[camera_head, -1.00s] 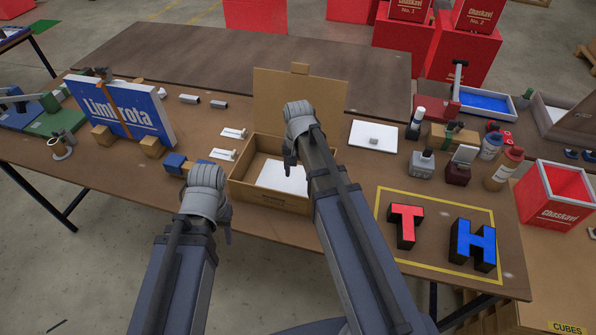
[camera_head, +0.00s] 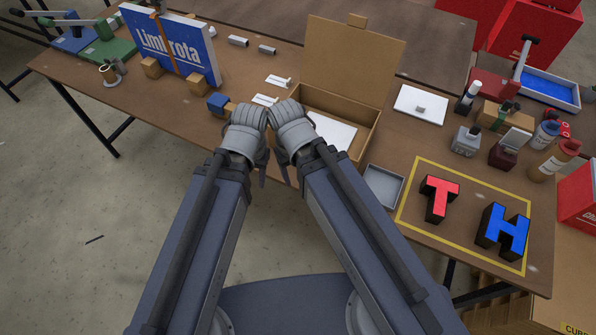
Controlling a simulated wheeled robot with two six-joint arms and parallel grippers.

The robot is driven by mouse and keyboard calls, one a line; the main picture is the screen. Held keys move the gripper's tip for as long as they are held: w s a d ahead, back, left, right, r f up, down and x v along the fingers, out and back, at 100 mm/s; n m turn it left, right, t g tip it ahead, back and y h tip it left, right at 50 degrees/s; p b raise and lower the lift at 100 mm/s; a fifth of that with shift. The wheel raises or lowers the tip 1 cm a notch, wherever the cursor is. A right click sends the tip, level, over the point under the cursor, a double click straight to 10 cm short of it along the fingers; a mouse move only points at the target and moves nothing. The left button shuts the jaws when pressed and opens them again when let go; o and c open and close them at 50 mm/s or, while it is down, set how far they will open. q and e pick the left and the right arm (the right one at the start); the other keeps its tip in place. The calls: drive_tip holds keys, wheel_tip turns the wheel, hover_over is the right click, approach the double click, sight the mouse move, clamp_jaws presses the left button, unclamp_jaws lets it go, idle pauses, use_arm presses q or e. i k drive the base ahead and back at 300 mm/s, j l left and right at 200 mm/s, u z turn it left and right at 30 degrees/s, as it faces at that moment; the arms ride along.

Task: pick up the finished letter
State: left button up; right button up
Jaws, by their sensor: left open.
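A red-faced letter T (camera_head: 438,197) and a blue-faced letter H (camera_head: 502,232) with dark sides stand inside a yellow outline at the table's right end. Nothing touches either one. My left gripper (camera_head: 261,174) is open, near the table's front edge left of the open cardboard box (camera_head: 362,138). My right gripper (camera_head: 288,172) is right beside it, in front of the box; its fingers are mostly hidden behind its own wrist, so its opening cannot be told. Both grippers are well left of the letters.
A shallow grey tray (camera_head: 383,186) lies between the box and the yellow outline. Bottles (camera_head: 554,158) and small containers (camera_head: 466,141) stand behind the letters. A white plate (camera_head: 420,105) lies behind the tray. A Limbrota sign (camera_head: 170,47) stands at the left.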

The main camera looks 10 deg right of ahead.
sight(440, 192)
drive_tip(key=k+l+z, duration=0.15)
drive_tip(key=z, duration=0.25)
drive_tip(key=k+l+z, duration=0.1)
drive_tip(key=l+z, duration=0.65)
